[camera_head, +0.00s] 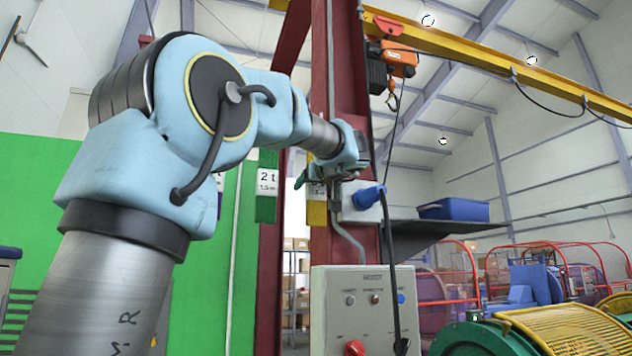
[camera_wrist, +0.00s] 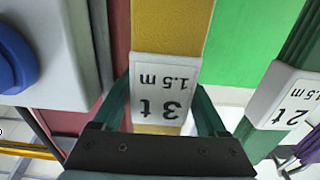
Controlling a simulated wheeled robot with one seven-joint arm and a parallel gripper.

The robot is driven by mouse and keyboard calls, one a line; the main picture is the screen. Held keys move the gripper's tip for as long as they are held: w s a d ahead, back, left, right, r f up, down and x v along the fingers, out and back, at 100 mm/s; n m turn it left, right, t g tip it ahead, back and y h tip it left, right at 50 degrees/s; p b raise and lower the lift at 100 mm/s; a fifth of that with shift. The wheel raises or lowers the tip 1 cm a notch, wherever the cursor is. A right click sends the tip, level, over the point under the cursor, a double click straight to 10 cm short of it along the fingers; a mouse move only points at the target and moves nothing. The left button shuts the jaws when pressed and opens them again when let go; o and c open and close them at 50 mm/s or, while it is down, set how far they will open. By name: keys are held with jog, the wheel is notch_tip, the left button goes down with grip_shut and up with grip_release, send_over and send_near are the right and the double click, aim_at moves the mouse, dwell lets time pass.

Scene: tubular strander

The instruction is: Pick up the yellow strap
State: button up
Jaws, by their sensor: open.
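The yellow strap (camera_head: 317,215) hangs against the red steel column in the head view, below my arm's end. In the wrist view the yellow strap (camera_wrist: 172,32) shows upside down, with a white tag (camera_wrist: 163,88) reading 3 t, 1.5 m. My gripper (camera_wrist: 160,92) is open, with one dark green finger on each side of the tag and strap. I cannot tell whether either finger touches it. In the head view my gripper (camera_head: 307,178) is at the tag's height and partly covers it.
A green strap (camera_head: 266,208) tagged 2 t hangs to the left. A blue socket box (camera_head: 368,197) is close on the right, above a grey control panel (camera_head: 365,310). The red column (camera_head: 335,100) stands behind. A shelf with a blue bin (camera_head: 453,210) is farther right.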

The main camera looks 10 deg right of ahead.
jog(key=shift+c, duration=0.3)
grip_shut()
jog(key=shift+r, duration=0.1)
dwell(0.4)
